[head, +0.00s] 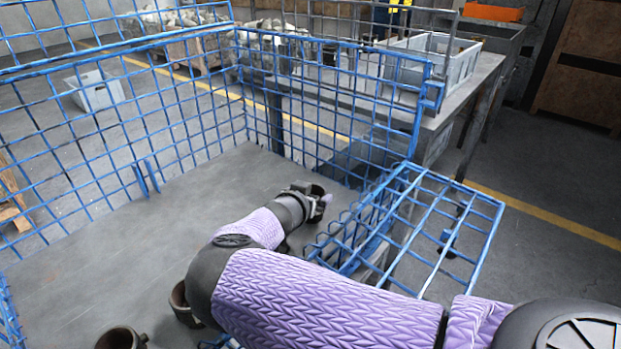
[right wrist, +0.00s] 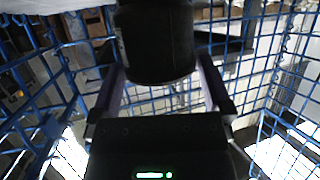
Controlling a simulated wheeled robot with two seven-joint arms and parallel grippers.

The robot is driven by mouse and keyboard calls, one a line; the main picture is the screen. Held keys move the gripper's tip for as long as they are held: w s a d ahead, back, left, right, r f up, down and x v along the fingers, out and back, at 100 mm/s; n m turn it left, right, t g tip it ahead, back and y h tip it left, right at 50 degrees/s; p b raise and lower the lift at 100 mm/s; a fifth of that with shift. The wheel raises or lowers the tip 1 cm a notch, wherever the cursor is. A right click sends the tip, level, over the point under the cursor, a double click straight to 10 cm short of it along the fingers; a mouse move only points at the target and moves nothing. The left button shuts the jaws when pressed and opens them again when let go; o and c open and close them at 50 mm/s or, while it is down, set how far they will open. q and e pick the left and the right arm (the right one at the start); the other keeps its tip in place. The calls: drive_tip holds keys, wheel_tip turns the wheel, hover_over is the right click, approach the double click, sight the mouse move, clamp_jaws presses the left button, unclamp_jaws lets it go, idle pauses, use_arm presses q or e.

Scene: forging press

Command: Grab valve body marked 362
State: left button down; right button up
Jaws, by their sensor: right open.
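My right arm reaches over the folded-down side of a blue wire cage (head: 215,45). My right gripper (head: 318,205) is low over the cage's grey floor near its right side. A dark round valve body (right wrist: 155,45) sits between its fingers (right wrist: 162,72) in the right wrist view, with the fingers spread on either side and gaps showing. In the head view that valve body is mostly hidden by the gripper. Two more brownish valve bodies stand at the front, one at the bottom edge (head: 120,338) and one partly behind my arm (head: 180,303). I cannot read any number. My left gripper is out of view.
The cage's mesh walls rise behind and left. Its lowered mesh flap (head: 430,225) lies under my right arm. A grey table (head: 455,100) with a pale crate (head: 435,60) stands beyond. The cage floor (head: 110,260) is clear at left and middle.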

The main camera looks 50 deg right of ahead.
clamp_jaws()
